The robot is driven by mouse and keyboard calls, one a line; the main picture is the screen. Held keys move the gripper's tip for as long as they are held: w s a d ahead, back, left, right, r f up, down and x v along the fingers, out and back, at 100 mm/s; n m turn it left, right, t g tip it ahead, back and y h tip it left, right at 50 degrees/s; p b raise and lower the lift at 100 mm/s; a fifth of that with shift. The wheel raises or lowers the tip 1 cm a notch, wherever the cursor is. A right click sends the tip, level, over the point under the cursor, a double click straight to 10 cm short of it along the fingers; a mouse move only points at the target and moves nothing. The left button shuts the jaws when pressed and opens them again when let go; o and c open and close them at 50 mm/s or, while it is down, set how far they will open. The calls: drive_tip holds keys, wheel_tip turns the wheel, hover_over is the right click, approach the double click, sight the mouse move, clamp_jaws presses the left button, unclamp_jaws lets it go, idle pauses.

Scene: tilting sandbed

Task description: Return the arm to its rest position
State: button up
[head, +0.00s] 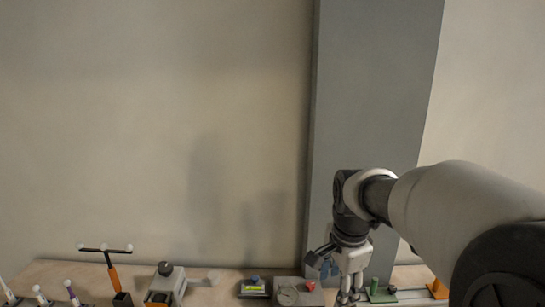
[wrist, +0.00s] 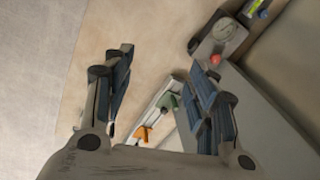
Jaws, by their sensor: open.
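My gripper (head: 322,264) hangs at the end of my arm, low in the right half of the head view, in front of the grey column and by the table's edge. In the wrist view my gripper (wrist: 160,68) has its two dark blue-padded fingers spread wide apart. Nothing is between the fingertips. Beyond and below the fingers lies the wooden table top (wrist: 145,35). My arm reaches in from the right of the head view, with its wrist bent downward.
The gauge box (head: 288,296) with a red button stands close left of my gripper. A green part (head: 376,289) and an orange part (head: 437,287) sit on a pale rail to the right. A grey knobbed box (head: 170,280) and an orange-handled tool (head: 113,277) stand left. The wall side above is clear.

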drive_tip(key=s+r+n+t, duration=0.2)
drive_tip(key=s+n, duration=1.2)
drive_tip(key=s, duration=1)
drive_tip(key=shift+s+t, duration=0.15)
drive_tip(key=shift+t, duration=0.15)
